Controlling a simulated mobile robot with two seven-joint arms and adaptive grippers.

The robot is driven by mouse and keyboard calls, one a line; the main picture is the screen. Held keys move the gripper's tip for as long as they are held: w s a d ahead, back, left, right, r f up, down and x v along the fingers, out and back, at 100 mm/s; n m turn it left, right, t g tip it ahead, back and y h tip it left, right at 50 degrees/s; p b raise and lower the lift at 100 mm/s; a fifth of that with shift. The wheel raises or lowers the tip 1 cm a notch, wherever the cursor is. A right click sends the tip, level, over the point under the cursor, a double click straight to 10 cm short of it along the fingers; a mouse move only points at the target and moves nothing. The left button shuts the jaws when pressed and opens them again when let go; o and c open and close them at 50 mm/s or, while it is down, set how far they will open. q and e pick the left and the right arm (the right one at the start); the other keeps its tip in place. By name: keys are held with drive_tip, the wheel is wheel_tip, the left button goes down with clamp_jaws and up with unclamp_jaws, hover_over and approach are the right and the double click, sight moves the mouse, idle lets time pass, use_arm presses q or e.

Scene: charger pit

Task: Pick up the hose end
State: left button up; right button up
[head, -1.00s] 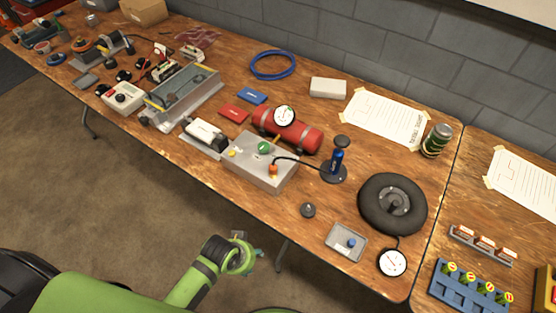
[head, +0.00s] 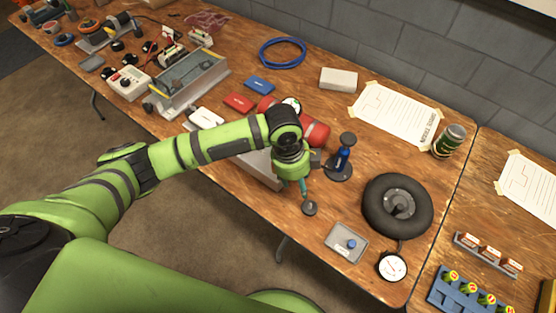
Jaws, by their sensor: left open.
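A blue hand pump (head: 342,160) with a black round base and black top stands upright on the bench. In the earlier picture a thin black hose ran from the pump to an orange fitting on a grey metal box. That hose and its end are now hidden behind my left gripper (head: 291,188). The gripper is open and points down over the right end of the grey box (head: 262,172), left of the pump. I cannot tell whether its fingers touch anything. My right gripper is not in view.
A red cylinder (head: 317,132) lies behind my gripper. A grey tray (head: 346,243), a black tire (head: 398,206) and a white gauge (head: 392,266) are to the right. Bare bench lies between pump and tray.

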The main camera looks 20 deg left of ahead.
use_arm(q)
drive_tip(key=w+a+r, duration=0.1)
drive_tip(key=a, duration=0.1)
drive_tip(key=w+a+r+m+y, duration=0.1)
drive_tip(key=w+a, duration=0.1)
drive_tip(key=a, duration=0.1)
drive_tip(key=w+a+r+y, duration=0.1)
drive_tip(key=w+a, duration=0.1)
drive_tip(key=shift+w+a+r+m, duration=0.1)
drive_tip(key=shift+w+a+m, duration=0.1)
drive_tip(key=shift+a+m, duration=0.2)
drive_tip(key=shift+a, duration=0.2)
drive_tip(key=f, duration=0.2)
drive_tip(key=f+p, duration=0.1)
drive_tip(key=f, duration=0.1)
drive_tip(key=f+p, duration=0.1)
drive_tip(key=f, duration=0.1)
drive_tip(key=shift+s+d+f, duration=0.1)
drive_tip(key=shift+d, duration=0.25)
drive_tip(key=shift+f, duration=0.35)
clamp_jaws()
